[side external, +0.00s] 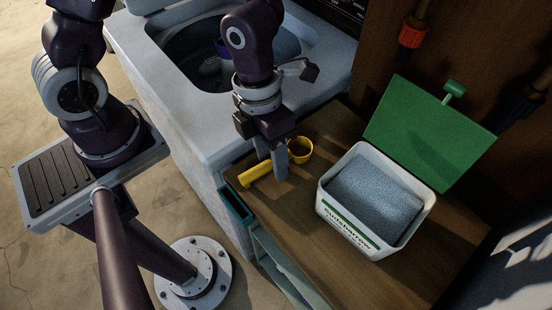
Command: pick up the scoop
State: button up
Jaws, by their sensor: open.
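The yellow scoop (255,174) lies on the wooden top, its handle toward the lower left and its round cup (301,149) toward the upper right. My gripper (272,164) points down at the scoop, fingers open. The near finger hides the part of the scoop between the handle and the cup. The far finger shows just behind the handle line. The fingers appear to be on either side of the scoop, but I cannot tell whether they touch it.
A white tub (330,207) of blue-grey granules stands to the right, its green lid (425,130) raised. A teal open-topped holder (236,206) sits at the wooden top's (310,235) left edge.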

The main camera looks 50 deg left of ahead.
grip_shut()
jog(key=shift+r, duration=0.15)
notch_tip(320, 180, up, 10)
dwell(0.3)
